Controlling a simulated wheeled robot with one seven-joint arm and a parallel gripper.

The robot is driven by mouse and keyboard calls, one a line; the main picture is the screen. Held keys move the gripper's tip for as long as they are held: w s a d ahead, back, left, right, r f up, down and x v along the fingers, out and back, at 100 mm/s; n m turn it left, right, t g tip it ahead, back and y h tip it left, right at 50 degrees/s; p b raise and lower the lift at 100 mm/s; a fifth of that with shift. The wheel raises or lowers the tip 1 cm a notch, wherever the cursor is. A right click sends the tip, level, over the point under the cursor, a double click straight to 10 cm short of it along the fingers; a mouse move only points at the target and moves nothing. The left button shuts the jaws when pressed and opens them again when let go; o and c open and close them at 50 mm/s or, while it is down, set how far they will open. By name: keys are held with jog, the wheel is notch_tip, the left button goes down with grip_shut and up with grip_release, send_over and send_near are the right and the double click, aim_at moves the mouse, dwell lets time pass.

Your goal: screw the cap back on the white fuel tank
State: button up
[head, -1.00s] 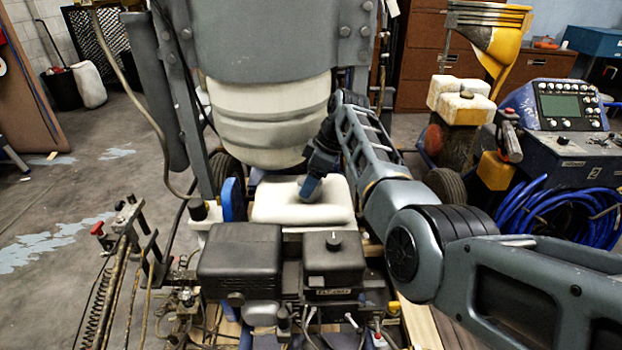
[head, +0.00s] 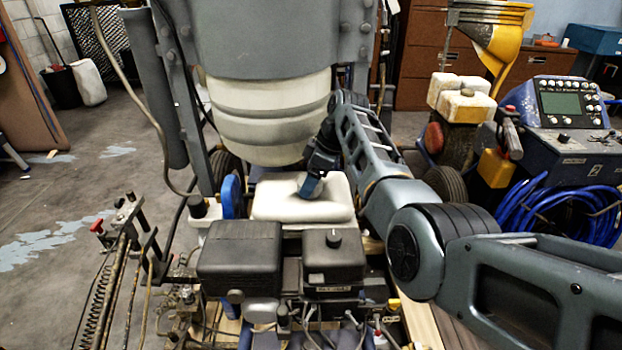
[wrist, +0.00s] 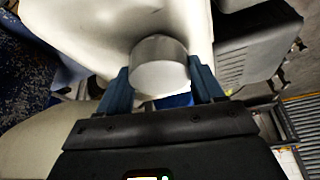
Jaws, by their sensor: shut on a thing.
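The white fuel tank (head: 272,203) sits behind the black engine, in the middle of the head view. Its white top also fills the upper part of the wrist view (wrist: 90,30). My gripper (head: 311,188) reaches down onto the tank's top from behind. In the wrist view, the blue-grey fingers of my gripper (wrist: 163,88) are shut on the round silver-grey cap (wrist: 160,65), one on each side. The cap is against or just over the tank's top; I cannot tell how well it is seated. The filler neck is hidden, and the head view does not show the cap clearly.
The black engine (head: 240,262) stands close in front of the tank. A large pale drum (head: 270,120) hangs just behind it. A blue-grey post (head: 180,100) rises to the left. A blue control box (head: 565,125) with coiled hose stands at the right. Open floor lies left.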

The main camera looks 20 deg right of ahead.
jog(key=shift+f, duration=0.35)
dwell(0.7)
jog(key=shift+r+m+p, duration=0.25)
jog(key=shift+m+p, duration=0.45)
jog(key=shift+p, duration=0.3)
jog(key=shift+m+t+h+p, duration=0.4)
jog(key=shift+m+p, duration=0.2)
jog(key=shift+m, duration=0.2)
jog(key=shift+f, duration=0.2)
jog(key=shift+m, duration=0.3)
jog(key=shift+r+m+t+p, duration=0.2)
jog(key=shift+m+t+p, duration=0.1)
jog(key=shift+p, duration=0.25)
jog(key=shift+m+h+p, duration=0.5)
jog(key=shift+m+p, duration=0.1)
jog(key=shift+m, duration=0.3)
jog(key=shift+d+f+m, duration=0.1)
jog(key=shift+m, duration=0.4)
